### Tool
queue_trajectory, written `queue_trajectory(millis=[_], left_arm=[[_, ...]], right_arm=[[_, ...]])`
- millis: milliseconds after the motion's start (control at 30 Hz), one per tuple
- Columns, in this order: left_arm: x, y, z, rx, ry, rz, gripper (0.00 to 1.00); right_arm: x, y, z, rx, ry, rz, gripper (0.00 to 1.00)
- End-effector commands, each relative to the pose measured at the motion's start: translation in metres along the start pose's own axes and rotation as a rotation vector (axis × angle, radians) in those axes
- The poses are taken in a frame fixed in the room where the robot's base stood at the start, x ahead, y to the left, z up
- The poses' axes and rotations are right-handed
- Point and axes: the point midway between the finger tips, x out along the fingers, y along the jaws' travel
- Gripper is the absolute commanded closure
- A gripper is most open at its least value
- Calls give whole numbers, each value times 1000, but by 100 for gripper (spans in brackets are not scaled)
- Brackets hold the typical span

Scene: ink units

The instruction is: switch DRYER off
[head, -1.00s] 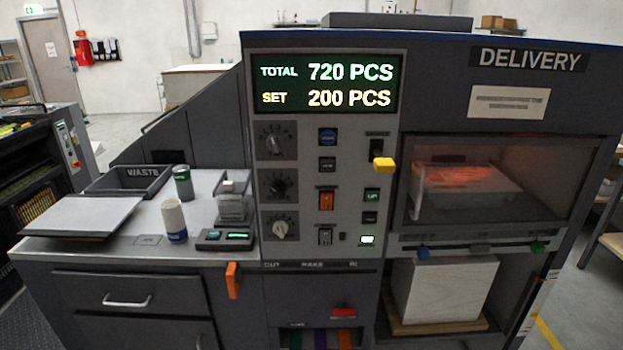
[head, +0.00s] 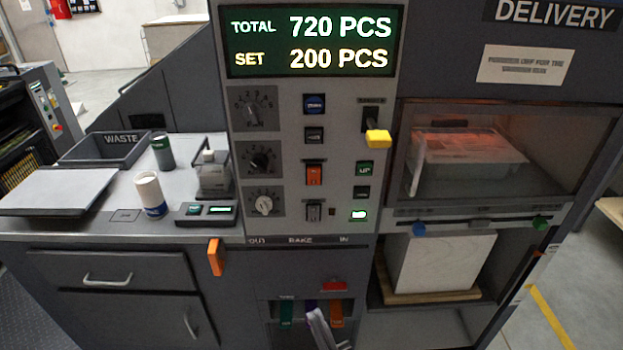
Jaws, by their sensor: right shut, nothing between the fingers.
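The grey control panel (head: 280,225) of the machine carries several switches, and their small labels are too blurred for me to tell which one is DRYER. An orange rocker switch (head: 314,174) sits mid-panel, with a grey toggle switch (head: 313,211) below it. A yellow-handled lever (head: 378,137) sticks out at the upper right of the panel. An orange-red glow shows behind the delivery window (head: 468,150). My right gripper (head: 319,322) shows as a pale, narrow shape at the bottom edge, shut and empty, below the panel and apart from its switches. My left gripper is out of view.
Knobs (head: 260,160) line the panel's left side; blue, green and dark buttons (head: 315,103) fill the rest. An orange handle (head: 216,257) juts out at lower left. Coloured tabs (head: 286,313) hang near my right gripper. Cups (head: 150,193) stand on the left counter.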

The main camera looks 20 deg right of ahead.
Motion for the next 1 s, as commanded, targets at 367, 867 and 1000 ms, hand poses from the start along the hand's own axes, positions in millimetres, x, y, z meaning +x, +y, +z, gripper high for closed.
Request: queue_trajectory(millis=[367, 867, 1000], left_arm=[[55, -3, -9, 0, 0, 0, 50], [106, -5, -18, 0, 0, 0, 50], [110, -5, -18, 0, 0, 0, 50]], right_arm=[[26, -98, 130, -436, -641, -628, 100], [100, 32, 112, -1352, -1125, -622, 100], [109, 52, 96, -1424, -1182, -561, 100]])
